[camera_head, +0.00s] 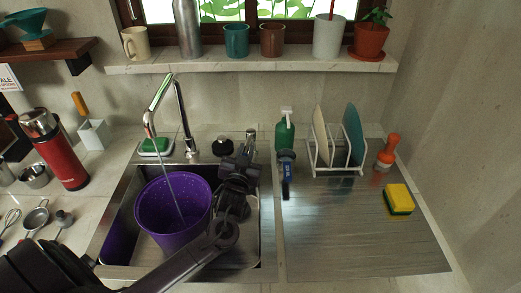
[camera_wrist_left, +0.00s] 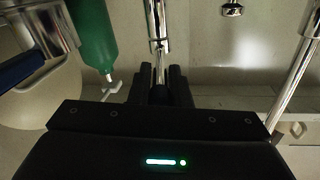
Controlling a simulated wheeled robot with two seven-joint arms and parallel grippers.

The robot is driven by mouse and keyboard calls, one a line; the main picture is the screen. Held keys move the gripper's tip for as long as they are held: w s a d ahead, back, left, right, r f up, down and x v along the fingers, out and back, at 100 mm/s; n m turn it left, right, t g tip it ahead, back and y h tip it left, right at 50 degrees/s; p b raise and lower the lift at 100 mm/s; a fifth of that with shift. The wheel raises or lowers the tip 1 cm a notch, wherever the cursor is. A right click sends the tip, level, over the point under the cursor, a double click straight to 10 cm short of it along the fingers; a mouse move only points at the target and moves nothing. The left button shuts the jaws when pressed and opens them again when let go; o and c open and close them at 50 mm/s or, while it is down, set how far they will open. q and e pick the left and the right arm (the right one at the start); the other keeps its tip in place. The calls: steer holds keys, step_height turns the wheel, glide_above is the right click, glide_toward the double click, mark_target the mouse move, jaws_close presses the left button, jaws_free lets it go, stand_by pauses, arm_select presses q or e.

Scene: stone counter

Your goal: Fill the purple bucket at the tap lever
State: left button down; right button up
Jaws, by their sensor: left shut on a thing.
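The purple speckled bucket (camera_head: 172,215) stands upright in the left part of the sink (camera_head: 122,226). The chrome tap (camera_head: 180,112) arches over it, and a thin stream of water (camera_head: 172,183) falls from the spout into the bucket. The water level inside is hard to make out. My left gripper (camera_head: 245,147) is behind the sink's right part, shut on the chrome tap lever (camera_head: 251,134). In the left wrist view, the lever (camera_wrist_left: 156,28) runs down between the closed fingers (camera_wrist_left: 160,85), which hide its lower end. My right gripper is not in view.
A green soap bottle (camera_head: 284,136) and a blue-handled item (camera_head: 287,170) stand close right of my gripper. A red flask (camera_head: 56,150) stands left.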

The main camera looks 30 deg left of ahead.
arm_select(q)
steer(key=shift+s+a+m+h, duration=0.15)
steer(key=shift+a+m+h, duration=0.4)
steer(key=shift+h, duration=0.35)
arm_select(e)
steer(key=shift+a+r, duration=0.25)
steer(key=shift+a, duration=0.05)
arm_select(q)
steer(key=c, duration=1.4)
jaws_free()
steer(key=shift+d, duration=0.1)
steer(key=shift+c, duration=0.2)
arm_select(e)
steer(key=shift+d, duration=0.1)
arm_select(q)
steer(key=b+v, duration=0.1)
steer(key=v, duration=0.6)
steer(key=shift+s, duration=0.4)
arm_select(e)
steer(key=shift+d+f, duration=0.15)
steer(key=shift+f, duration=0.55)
